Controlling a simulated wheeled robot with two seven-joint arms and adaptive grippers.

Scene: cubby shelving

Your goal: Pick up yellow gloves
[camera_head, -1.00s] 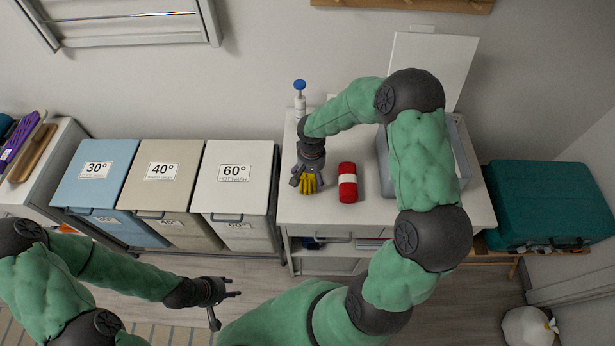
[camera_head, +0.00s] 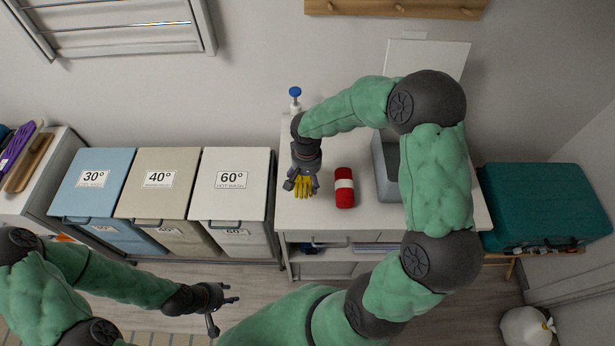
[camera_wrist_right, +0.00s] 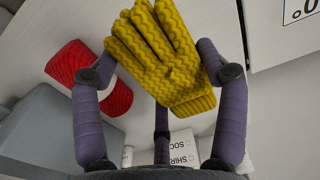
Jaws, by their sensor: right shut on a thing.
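The yellow gloves (camera_head: 304,187) are at the left part of the white cabinet top (camera_head: 385,215) in the head view. In the right wrist view the knitted gloves (camera_wrist_right: 165,55) sit between the purple fingers, with the glove fingers pointing up. My right gripper (camera_head: 303,179) is shut on the gloves; it also shows in the right wrist view (camera_wrist_right: 160,75). How far the gloves are above the cabinet top is hard to tell. My left gripper (camera_head: 222,300) is open and empty, above the floor at lower centre.
A red roll with a white band (camera_head: 344,188) lies just right of the gloves. A grey bin (camera_head: 385,170) stands beyond it. A blue-capped bottle (camera_head: 295,98) stands behind. White, beige and blue laundry bins (camera_head: 232,182) are to the left. A teal case (camera_head: 545,207) is far right.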

